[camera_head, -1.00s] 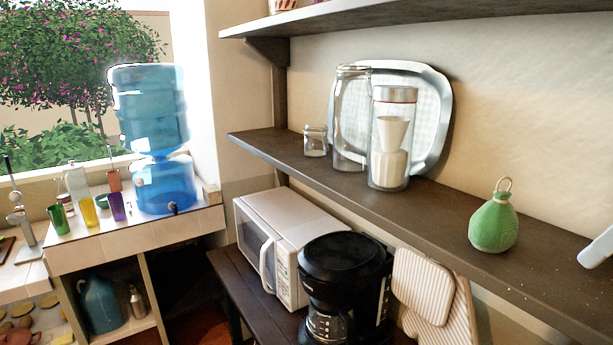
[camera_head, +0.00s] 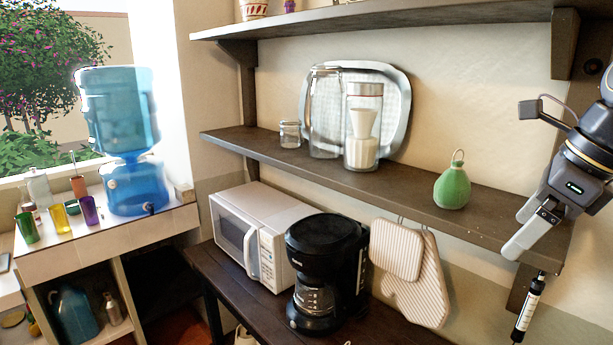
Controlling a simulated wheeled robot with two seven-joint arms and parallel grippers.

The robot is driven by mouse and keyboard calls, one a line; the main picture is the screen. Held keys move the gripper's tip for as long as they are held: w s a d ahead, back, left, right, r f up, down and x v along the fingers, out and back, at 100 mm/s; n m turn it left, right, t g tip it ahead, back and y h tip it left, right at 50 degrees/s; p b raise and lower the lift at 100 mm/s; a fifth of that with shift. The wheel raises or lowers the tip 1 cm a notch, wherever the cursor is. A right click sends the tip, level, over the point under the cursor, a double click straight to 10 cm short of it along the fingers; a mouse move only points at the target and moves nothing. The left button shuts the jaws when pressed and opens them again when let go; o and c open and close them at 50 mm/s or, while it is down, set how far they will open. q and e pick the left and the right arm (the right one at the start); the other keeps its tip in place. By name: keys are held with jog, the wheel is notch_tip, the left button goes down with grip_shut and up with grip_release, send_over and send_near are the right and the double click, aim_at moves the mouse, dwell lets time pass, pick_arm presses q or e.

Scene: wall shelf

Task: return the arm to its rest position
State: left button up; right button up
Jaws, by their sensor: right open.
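My right gripper (camera_head: 529,226) is at the right of the head view, in front of the right end of the middle wall shelf (camera_head: 330,180). Its light grey fingers point down and to the left. It is open, with nothing seen between the fingers. The green bottle-shaped ornament with a ring on top (camera_head: 452,187) stands upright on the shelf, left of the gripper and apart from it. My left gripper is not in view.
Glass jars (camera_head: 363,130) and a silver tray (camera_head: 402,115) stand on the shelf. Below are a white microwave (camera_head: 290,207), a black coffee maker (camera_head: 327,235) and hanging striped mitts (camera_head: 427,285). An upper shelf (camera_head: 400,17) runs overhead. A blue water dispenser (camera_head: 120,110) stands left.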

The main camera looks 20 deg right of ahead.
jog(key=s+a+f+n+b, duration=0.1)
jog(key=s+a+f+n, duration=0.1)
jog(key=a+f+n, duration=0.4)
jog(key=s+a+f+n+t+y+b, duration=0.1)
jog(key=s+a+f+n, duration=0.1)
jog(key=a+f+n, duration=0.5)
jog(key=s+a+f+n+b, duration=0.2)
jog(key=a+f+n, duration=0.5)
jog(key=f+n, duration=0.7)
notch_tip(320, 180, down, 7)
jog(key=shift+s+r+n+t+y, duration=0.1)
jog(key=shift+s+n+t+y, duration=0.2)
jog(key=shift+s+n+y, duration=0.1)
